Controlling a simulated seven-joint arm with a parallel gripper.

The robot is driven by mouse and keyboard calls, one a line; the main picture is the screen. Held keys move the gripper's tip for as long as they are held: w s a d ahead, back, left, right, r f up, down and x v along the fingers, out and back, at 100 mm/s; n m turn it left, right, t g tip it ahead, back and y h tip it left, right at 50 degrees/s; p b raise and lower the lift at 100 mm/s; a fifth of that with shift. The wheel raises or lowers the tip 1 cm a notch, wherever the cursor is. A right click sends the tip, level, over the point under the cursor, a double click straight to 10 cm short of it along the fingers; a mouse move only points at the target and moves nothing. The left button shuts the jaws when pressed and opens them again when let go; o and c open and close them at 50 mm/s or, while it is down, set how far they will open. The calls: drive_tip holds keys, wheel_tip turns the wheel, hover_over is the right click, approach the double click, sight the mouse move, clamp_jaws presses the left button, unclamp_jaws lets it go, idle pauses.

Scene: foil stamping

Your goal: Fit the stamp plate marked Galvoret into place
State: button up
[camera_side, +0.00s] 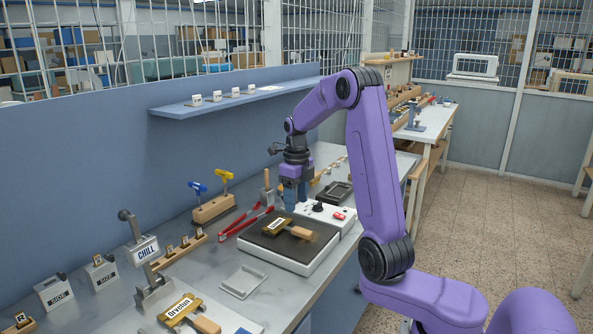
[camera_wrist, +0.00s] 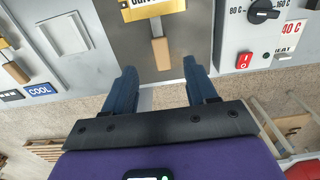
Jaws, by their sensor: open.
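A brass stamp plate (camera_side: 277,227) with a wooden handle lies on the dark top of a white-sided heating unit (camera_side: 298,267). Its lettering is too small to read surely in the side view. In the wrist view the plate (camera_wrist: 150,12) is cut off at the top edge, so its name is only partly seen. Its wooden handle (camera_wrist: 159,50) points toward my gripper. A second brass plate (camera_side: 181,306), with different lettering and a wooden handle, lies at the front. My gripper (camera_side: 290,200) is open and empty above the unit; its blue fingers (camera_wrist: 160,78) are apart, short of the handle.
The unit's control box (camera_side: 340,216) has a knob and red switch. Red tongs (camera_side: 240,224) lie beside the unit. A wooden rack (camera_side: 213,209) holds blue and yellow tools. Bare bench shows between.

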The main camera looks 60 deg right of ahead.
wheel_tip(320, 180, up, 9)
drive_tip(key=shift+f, duration=0.15)
idle(0.5)
drive_tip(key=s+a+f+n, duration=0.2)
drive_tip(key=a+n, duration=1.4)
drive_tip(key=n, duration=0.2)
drive_tip(key=s+a+f+n, duration=0.3)
drive_tip(key=s+a+n, duration=0.5)
drive_tip(key=n, duration=0.4)
drive_tip(key=s+f+n, duration=0.1)
drive_tip(key=s+n, duration=0.7)
drive_tip(key=n, duration=0.1)
drive_tip(key=s+f+n, duration=0.2)
drive_tip(key=s+n, duration=0.7)
drive_tip(key=shift+f+n, duration=0.3)
drive_tip(key=shift+d, duration=0.1)
